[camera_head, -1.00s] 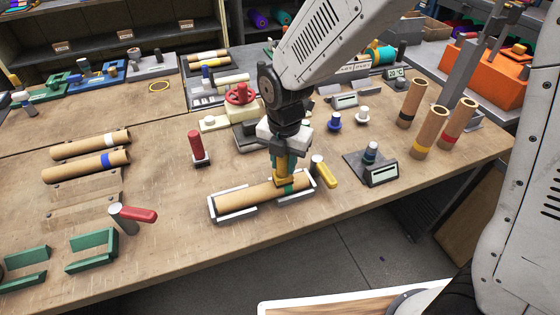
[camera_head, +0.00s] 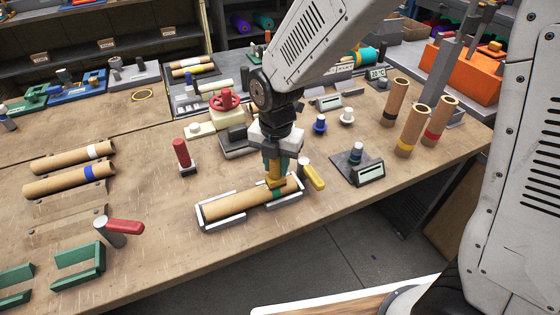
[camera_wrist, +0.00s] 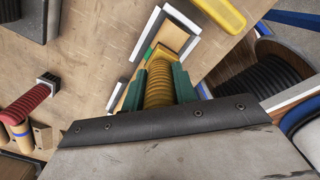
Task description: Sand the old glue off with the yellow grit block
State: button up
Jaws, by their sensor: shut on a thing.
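My gripper (camera_head: 276,167) is shut on the yellow grit block (camera_head: 275,182), upright above a cardboard tube (camera_head: 238,205). In the wrist view the block's ribbed yellow handle (camera_wrist: 158,84) sits between my green fingers (camera_wrist: 157,86). The block is at the tube's right part, beside a green band (camera_head: 281,193). It appears to touch the tube, but its underside is hidden. The tube lies in a white cradle (camera_head: 209,226), which also shows in the wrist view (camera_wrist: 150,32). I cannot make out the old glue.
A yellow-handled clamp (camera_head: 313,176) stands close to the right of the tube. A red-handled tool (camera_head: 181,155) stands at the left behind it. A scale (camera_head: 358,165) and several upright tubes (camera_head: 411,131) are further right.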

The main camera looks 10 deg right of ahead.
jog(key=shift+s+a+f, duration=0.1)
jog(key=shift+s+a, duration=0.1)
jog(key=shift+a, duration=0.4)
jog(key=shift+s+a, duration=0.15)
jog(key=shift+a, duration=0.45)
jog(key=shift+d, duration=0.1)
jog(key=shift+w+d, duration=0.25)
jog(key=shift+d, duration=0.65)
jog(key=shift+w+d, duration=0.25)
jog(key=shift+d, duration=0.6)
jog(key=shift+a, duration=0.15)
jog(key=shift+s+a, duration=0.3)
jog(key=shift+a, duration=0.55)
jog(key=shift+s+a, duration=0.25)
jog(key=shift+a, duration=0.55)
